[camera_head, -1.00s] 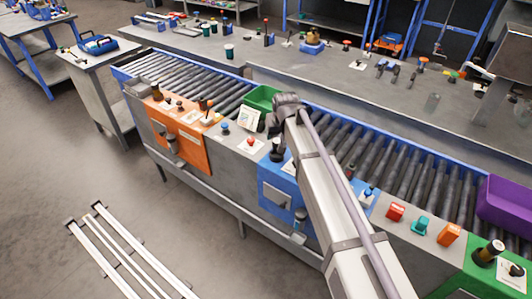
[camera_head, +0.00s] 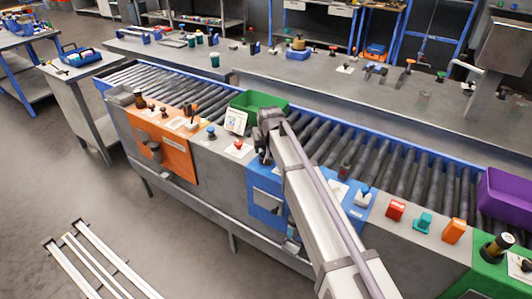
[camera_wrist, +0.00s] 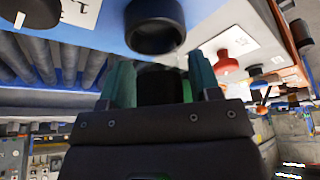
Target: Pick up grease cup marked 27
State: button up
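No mark reading 27 is legible, so I cannot tell for sure which thing is the grease cup. In the wrist view a black round cup-like part (camera_wrist: 155,27) with a hollow end is just beyond my gripper (camera_wrist: 160,78). The gripper's two teal fingers stand apart. A dark shape shows between them; I cannot tell whether it is part of the gripper or whether anything touches the fingers. In the head view my gripper (camera_head: 266,152) is over the blue panel (camera_head: 265,185) at the conveyor's front edge, its fingers mostly hidden.
A red button (camera_head: 238,147) and a green bin (camera_head: 258,103) are close by. Rollers (camera_head: 405,170) run behind.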

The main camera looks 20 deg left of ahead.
jog(key=c, duration=0.8)
jog(key=shift+o, duration=0.2)
jog(key=shift+r, duration=0.1)
notch_tip(320, 180, up, 10)
jog(key=p, duration=1)
jog(key=shift+r, duration=0.1)
jog(key=shift+f, duration=0.2)
